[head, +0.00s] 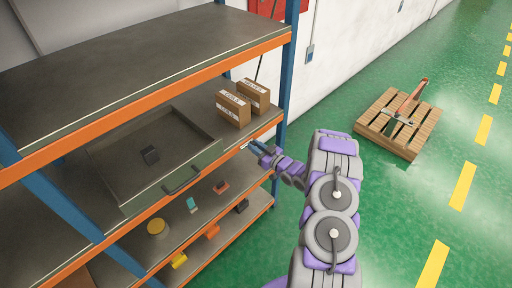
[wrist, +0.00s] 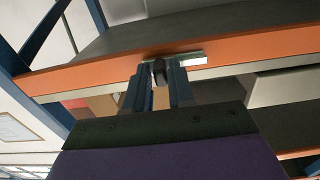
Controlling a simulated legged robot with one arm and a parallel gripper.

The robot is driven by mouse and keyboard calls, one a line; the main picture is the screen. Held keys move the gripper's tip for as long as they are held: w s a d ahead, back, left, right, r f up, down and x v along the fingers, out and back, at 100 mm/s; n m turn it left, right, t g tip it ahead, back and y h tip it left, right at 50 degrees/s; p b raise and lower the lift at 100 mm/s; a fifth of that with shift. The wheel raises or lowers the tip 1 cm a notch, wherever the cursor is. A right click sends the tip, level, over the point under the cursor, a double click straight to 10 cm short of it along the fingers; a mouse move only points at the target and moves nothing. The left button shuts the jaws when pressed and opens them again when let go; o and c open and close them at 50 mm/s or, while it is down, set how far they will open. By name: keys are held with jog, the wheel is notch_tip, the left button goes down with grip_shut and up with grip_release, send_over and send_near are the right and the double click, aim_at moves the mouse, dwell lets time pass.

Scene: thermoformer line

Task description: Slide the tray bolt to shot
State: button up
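The tray bolt (wrist: 190,61) is a bright metal strip on the orange shelf beam in the wrist view, with a dark knob (wrist: 158,72) standing out from it. My gripper (wrist: 160,80) has its two blue-grey fingers on either side of the knob, with a narrow gap between them. I cannot tell whether the fingers press on the knob. In the head view my gripper (head: 256,147) is at the front beam of the middle shelf, right of the grey-green tray (head: 205,156).
Two brown boxes (head: 234,109) (head: 254,95) stand on the shelf behind my gripper. A blue rack post (head: 289,70) rises close by. A wooden pallet (head: 400,122) lies on the open green floor at right.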

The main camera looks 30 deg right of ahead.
grip_shut()
dwell(0.3)
jog(key=a, duration=0.1)
jog(key=s+a+p, duration=0.1)
jog(key=a, duration=0.1)
jog(key=shift+s+a, duration=0.1)
jog(key=shift+o, duration=1.8)
grip_release()
jog(key=shift+a, duration=0.1)
jog(key=shift+s+d, duration=0.2)
jog(key=p+v, duration=0.2)
jog(key=v, duration=1.5)
jog(key=shift+p, duration=0.35)
